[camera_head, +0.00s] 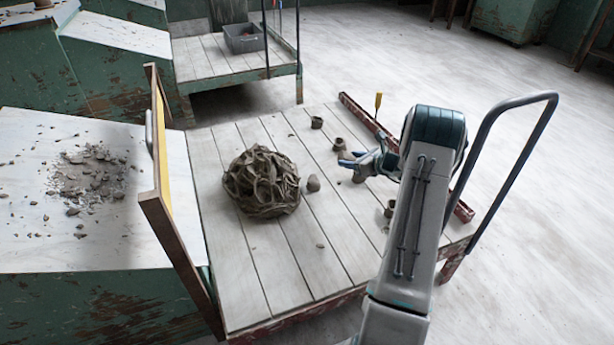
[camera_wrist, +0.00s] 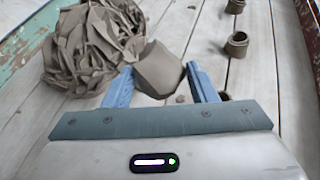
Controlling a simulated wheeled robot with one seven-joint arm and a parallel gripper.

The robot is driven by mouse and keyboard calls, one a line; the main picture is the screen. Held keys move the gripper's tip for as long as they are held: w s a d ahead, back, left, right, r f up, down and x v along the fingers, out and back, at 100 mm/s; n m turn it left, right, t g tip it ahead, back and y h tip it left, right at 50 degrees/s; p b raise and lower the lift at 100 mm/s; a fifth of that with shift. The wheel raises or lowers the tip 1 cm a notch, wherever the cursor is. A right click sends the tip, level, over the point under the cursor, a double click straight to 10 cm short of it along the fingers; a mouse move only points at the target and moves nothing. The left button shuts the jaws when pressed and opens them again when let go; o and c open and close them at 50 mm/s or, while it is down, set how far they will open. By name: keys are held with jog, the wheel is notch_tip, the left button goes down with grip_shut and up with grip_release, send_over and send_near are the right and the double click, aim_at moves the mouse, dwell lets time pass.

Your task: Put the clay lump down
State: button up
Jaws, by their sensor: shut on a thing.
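My gripper (camera_wrist: 160,76) has its two blue fingers on either side of a grey-brown, faceted clay lump (camera_wrist: 160,70) in the wrist view. The lump fills the gap between the fingertips and looks held. In the head view my gripper (camera_head: 346,160) reaches left over the plank table, to the right of a pile of clay trimmings (camera_head: 262,182). A small brown lump (camera_head: 313,183) shows between the pile and my gripper; I cannot tell whether it is the held one. The pile also shows at the upper left of the wrist view (camera_wrist: 85,50).
Small clay pots stand on the plank table (camera_head: 255,275), one (camera_head: 317,122) beyond my gripper and one (camera_head: 389,208) by my arm. A raised board (camera_head: 165,165) edges the table's left side. Bare planks lie at the front. Crumbs (camera_head: 92,175) cover the left bench.

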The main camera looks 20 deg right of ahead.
jog(key=d+f, duration=0.2)
jog(key=d, duration=0.2)
jog(key=b, duration=0.5)
send_over(332, 181)
notch_tip(332, 181, down, 7)
jog(key=shift+r, duration=0.1)
jog(key=shift+f+b, duration=1.05)
jog(key=shift+f, duration=0.95)
jog(key=shift+f, duration=0.1)
jog(key=shift+f, duration=0.15)
jog(key=o, duration=0.8)
